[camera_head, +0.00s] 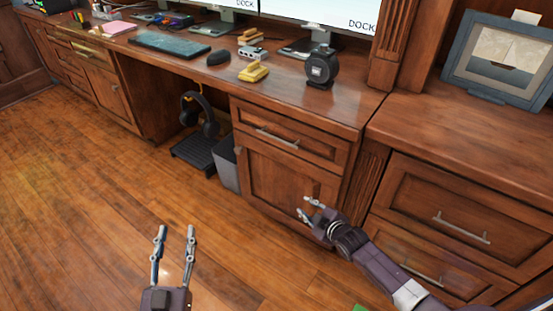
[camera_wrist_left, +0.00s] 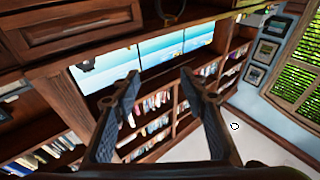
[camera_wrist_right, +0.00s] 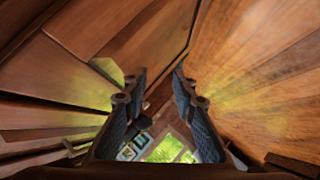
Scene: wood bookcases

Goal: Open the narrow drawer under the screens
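The narrow wooden drawer (camera_head: 292,141) is in the head view, below the right part of the desk top and above a cabinet door (camera_head: 275,185). It looks shut, with a thin metal bar handle (camera_head: 277,138). Screens (camera_head: 320,14) stand above it on the desk. My left gripper (camera_head: 176,230) is open and empty over the floor, left of the drawer and apart from it. My right gripper (camera_head: 306,208) is open and empty, in front of the cabinet door and below the drawer. The fingers show spread in both wrist views, with nothing between them.
A wider cabinet with bar-handled drawers (camera_head: 440,215) stands at the right. A black round device (camera_head: 321,68) and yellow item (camera_head: 253,72) sit on the desk.

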